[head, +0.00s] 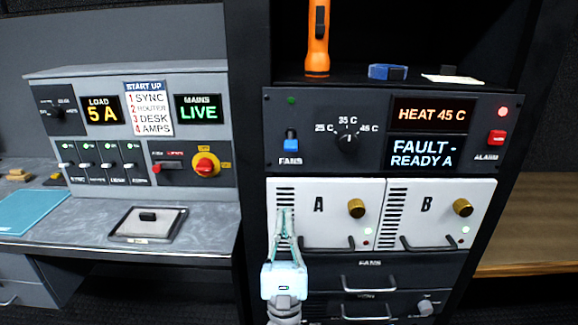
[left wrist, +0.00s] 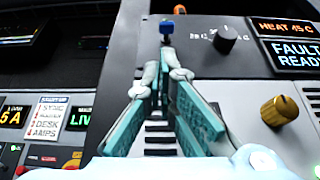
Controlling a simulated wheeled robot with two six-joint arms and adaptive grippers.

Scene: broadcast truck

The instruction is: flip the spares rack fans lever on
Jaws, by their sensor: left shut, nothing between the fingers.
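The FANS lever (head: 290,138) is a small blue lever on the left of the dark rack panel, above its FANS label. A dim green lamp (head: 291,100) sits above it. In the left wrist view the blue lever (left wrist: 167,27) shows just beyond the fingertips. I cannot tell for sure which way it is set. My left gripper (head: 284,212) is shut and empty, pointing up in front of the vent slots of module A, below the lever and apart from it. Its fingers also show in the left wrist view (left wrist: 168,62). My right gripper is not in view.
The rack panel has a temperature knob (head: 347,138), HEAT 45 C display (head: 431,115), fault display (head: 421,152) and red alarm switch (head: 497,137). Modules A (head: 328,231) and B (head: 412,207) have brass knobs and handles. An orange torch (head: 317,40) stands on the shelf above.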

